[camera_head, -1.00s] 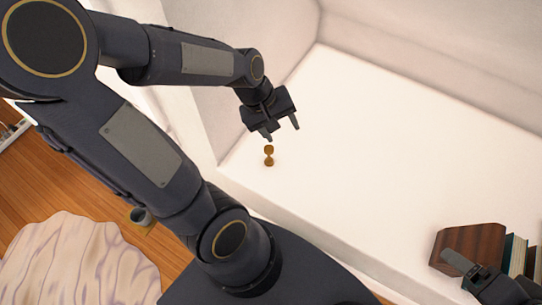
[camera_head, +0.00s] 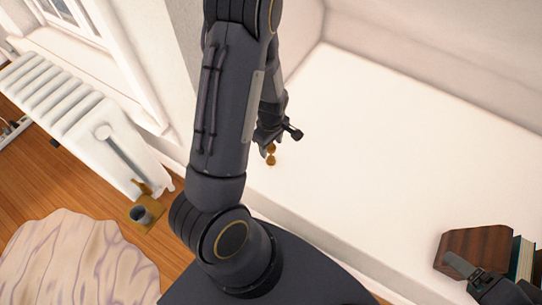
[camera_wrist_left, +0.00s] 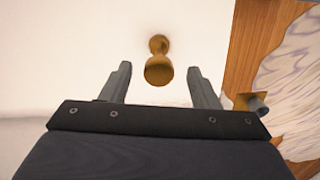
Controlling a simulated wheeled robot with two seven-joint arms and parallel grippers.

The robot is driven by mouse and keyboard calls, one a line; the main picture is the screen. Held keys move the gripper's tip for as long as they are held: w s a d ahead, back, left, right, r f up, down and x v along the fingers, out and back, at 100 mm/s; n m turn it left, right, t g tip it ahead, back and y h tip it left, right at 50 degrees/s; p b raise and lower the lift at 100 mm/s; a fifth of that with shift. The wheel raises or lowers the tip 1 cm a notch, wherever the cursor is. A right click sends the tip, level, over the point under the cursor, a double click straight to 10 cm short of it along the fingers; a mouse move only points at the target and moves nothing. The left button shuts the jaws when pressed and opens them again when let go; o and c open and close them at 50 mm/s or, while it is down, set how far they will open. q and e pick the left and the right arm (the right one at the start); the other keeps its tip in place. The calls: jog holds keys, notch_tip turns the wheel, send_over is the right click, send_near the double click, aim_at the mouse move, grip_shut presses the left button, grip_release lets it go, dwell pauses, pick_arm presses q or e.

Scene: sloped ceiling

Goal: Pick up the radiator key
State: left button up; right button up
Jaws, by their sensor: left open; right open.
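The radiator key appears to be the small brass piece with two rounded ends and a narrow waist (camera_head: 271,155), on the white ledge (camera_head: 400,130). In the left wrist view the brass key (camera_wrist_left: 159,64) shows in line with the gap between the fingertips; whether it lies between them in depth I cannot tell. My left gripper (camera_head: 279,142) is open and close above the key, with one finger partly overlapping it in the head view. Its two spread fingers also show in the left wrist view (camera_wrist_left: 159,72). My right gripper (camera_head: 465,270) is open at the lower right, partly out of frame.
A dark wooden block (camera_head: 474,248) and several books (camera_head: 520,257) stand by my right gripper. A white radiator (camera_head: 85,110) is at the left, with a grey cup-like thing on a brass base (camera_head: 146,214) on the wooden floor. A pale rug (camera_head: 75,260) lies below. The middle ledge is clear.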

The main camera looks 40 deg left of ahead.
pick_arm(q)
notch_tip(320, 180, down, 3)
jog(key=shift+w+r, duration=0.1)
jog(key=c, duration=1.1)
jog(key=shift+r, duration=0.5)
notch_tip(320, 180, up, 2)
jog(key=shift+r+p, duration=0.2)
jog(key=shift+p, duration=0.2)
jog(key=s+r+p, duration=0.1)
jog(key=s+r, duration=0.2)
jog(key=s, duration=0.1)
jog(key=s+d+r+p, duration=0.1)
jog(key=s+r+p, duration=0.1)
jog(key=s, duration=0.3)
jog(key=s+r+p, duration=0.1)
jog(key=s+r, duration=0.3)
jog(key=s, duration=0.1)
jog(key=shift+d+r+p, duration=0.25)
jog(key=shift+r+p, duration=0.05)
jog(key=shift+p, duration=0.1)
